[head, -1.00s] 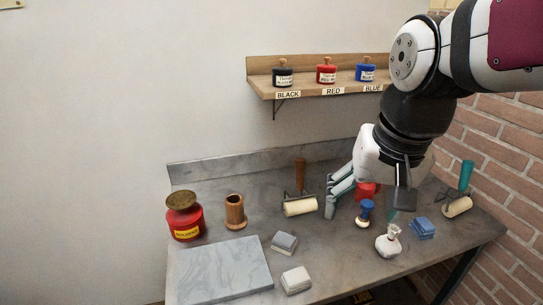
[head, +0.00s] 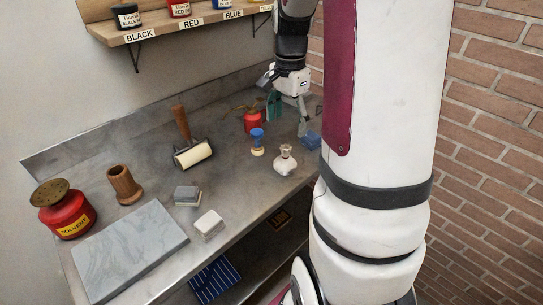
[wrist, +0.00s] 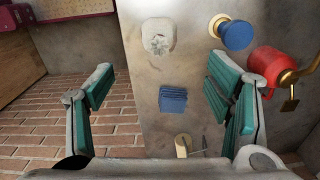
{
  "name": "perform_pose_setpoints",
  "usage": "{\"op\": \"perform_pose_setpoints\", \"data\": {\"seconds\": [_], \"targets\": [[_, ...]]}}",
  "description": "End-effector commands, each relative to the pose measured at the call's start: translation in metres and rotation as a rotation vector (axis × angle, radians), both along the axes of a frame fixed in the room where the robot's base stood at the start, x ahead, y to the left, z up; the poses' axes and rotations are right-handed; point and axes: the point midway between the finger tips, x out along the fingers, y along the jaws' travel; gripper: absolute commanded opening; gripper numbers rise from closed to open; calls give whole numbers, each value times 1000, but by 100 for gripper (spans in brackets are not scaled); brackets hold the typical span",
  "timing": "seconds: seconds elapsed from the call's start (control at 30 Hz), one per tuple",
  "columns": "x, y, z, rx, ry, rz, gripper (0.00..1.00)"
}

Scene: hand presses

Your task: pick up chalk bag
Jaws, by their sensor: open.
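The chalk bag looks to be the small white pouch with a gathered neck (head: 285,161), standing near the table's front edge in the head view. In the wrist view it is the pale lump (wrist: 158,38) at top centre. My gripper (head: 288,110) hangs over the right end of the table, beyond the pouch. In the wrist view its teal-padded fingers (wrist: 160,85) are wide apart with nothing held. The pouch lies ahead of the fingertips, not between them.
A blue folded stack (wrist: 173,100) lies below, between the fingers in the picture. A blue-knobbed stamp (wrist: 236,34) and red oil can (wrist: 268,66) are close on the right. The brick wall (head: 490,110) bounds the right.

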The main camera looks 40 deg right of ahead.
Motion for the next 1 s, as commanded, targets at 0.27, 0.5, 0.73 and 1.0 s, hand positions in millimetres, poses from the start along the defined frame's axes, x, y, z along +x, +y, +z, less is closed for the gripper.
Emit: {"op": "perform_pose_setpoints", "data": {"seconds": [0.27,0.5,0.73,1.0], "targets": [[-1,1,-51,4,5,1,73],[0,1,-79,1,1,2,73],[-2,2,-98,4,4,3,73],[-1,3,-131,2,2,4,73]]}}
